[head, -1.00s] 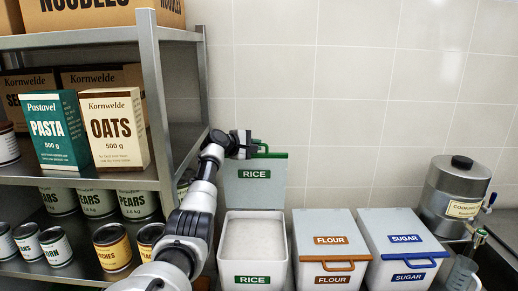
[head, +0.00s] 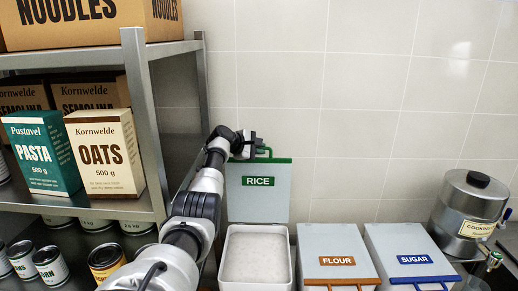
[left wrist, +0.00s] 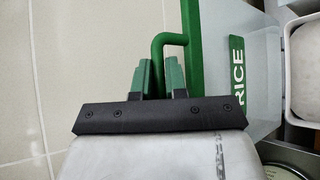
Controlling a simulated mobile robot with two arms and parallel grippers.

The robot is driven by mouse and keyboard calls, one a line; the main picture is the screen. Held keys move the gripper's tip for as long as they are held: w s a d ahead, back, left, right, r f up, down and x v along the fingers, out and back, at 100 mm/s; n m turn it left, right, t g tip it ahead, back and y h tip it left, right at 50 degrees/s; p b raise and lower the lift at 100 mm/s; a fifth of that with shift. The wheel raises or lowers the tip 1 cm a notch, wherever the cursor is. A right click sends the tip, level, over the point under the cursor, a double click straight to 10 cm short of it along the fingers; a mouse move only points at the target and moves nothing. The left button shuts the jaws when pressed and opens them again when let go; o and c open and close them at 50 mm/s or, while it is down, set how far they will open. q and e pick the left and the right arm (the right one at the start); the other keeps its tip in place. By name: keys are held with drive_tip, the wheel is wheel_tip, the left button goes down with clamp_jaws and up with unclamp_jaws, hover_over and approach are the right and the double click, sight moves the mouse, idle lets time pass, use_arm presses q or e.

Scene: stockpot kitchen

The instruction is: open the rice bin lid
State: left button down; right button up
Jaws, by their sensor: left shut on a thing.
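The rice bin (head: 254,258) is open and shows white rice inside. Its lid (head: 258,203) stands upright behind the bin, with a green RICE label and a green handle (head: 268,152) at the top edge. My left gripper (head: 248,150) is at that handle, at the lid's upper left. In the left wrist view my left gripper (left wrist: 161,78) is shut on the green handle (left wrist: 165,42), with its fingers either side of the bar. The lid (left wrist: 225,70) also shows there. My right gripper is not in view.
The flour bin (head: 337,250) and the sugar bin (head: 408,250) stand closed to the right. A metal cooking canister (head: 468,208) is farther right. A metal shelf (head: 150,130) with boxes and cans stands close on the left of my arm. A tiled wall (head: 370,100) is behind.

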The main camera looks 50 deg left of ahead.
use_arm(q)
drive_tip(key=c, duration=1.2)
unclamp_jaws()
drive_tip(key=shift+f, duration=0.1)
drive_tip(key=shift+o, duration=0.2)
drive_tip(key=shift+r, duration=0.35)
drive_tip(key=r+b, duration=0.2)
drive_tip(key=w+r+b, duration=0.1)
drive_tip(key=r, duration=0.1)
drive_tip(key=shift+w+d, duration=0.1)
drive_tip(key=shift+d, duration=0.2)
drive_tip(key=w+d+r+b, duration=0.2)
drive_tip(key=d+r, duration=0.4)
drive_tip(key=d, duration=0.4)
drive_tip(key=shift+w+d+r+b, duration=0.25)
drive_tip(key=shift+d+r+b, duration=0.05)
drive_tip(key=shift+b, duration=0.55)
drive_tip(key=shift+a+f, duration=0.1)
